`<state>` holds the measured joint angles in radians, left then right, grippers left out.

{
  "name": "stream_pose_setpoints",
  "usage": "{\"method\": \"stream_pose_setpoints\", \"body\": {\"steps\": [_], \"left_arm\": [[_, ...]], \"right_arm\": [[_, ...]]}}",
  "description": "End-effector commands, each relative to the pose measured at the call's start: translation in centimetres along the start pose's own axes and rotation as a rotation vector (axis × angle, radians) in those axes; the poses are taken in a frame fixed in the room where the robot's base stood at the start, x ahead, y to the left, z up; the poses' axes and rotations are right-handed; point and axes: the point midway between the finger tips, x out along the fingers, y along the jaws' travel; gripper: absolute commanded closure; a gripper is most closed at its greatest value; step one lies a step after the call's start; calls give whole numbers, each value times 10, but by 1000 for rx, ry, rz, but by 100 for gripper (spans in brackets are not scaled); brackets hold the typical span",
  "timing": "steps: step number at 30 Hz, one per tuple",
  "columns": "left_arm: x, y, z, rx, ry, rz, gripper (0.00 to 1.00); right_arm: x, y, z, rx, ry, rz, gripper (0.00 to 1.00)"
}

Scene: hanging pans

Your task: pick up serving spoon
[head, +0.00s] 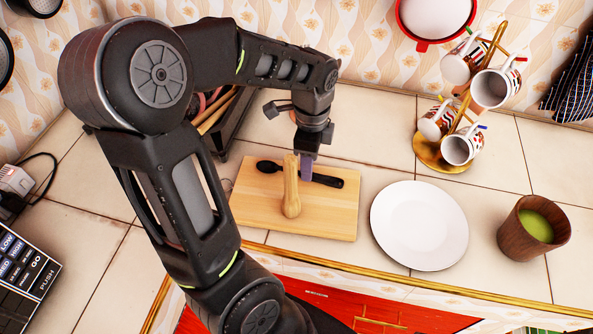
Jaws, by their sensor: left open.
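A black serving spoon (328,181) lies on the wooden cutting board (333,220), its bowl to the left and its handle to the right. A pale wooden piece with a rounded end (291,190) hides part of the spoon's middle. My left gripper (304,168) points down over the spoon's handle, just right of the wooden piece. It is open, with one purplish finger clearly visible. I cannot tell whether the finger touches the spoon. My right gripper is not in view.
A white plate (419,225) lies right of the board, and a wooden cup (520,240) with green contents stands further right. A mug tree (440,150) holds several mugs. A dark utensil holder (235,118) stands behind my left arm. Bare tiles lie behind the board.

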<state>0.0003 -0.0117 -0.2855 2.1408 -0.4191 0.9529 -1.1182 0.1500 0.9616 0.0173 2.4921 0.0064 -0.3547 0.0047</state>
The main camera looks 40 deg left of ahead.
Motion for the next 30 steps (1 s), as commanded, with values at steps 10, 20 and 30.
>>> {"method": "stream_pose_setpoints", "body": {"steps": [10,20,30], "left_arm": [[33,0,0,0,0,0,55],[32,0,0,0,0,0,55],[32,0,0,0,0,0,68]], "right_arm": [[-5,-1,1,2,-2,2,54],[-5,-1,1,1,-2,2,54],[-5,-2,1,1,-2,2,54]]}}
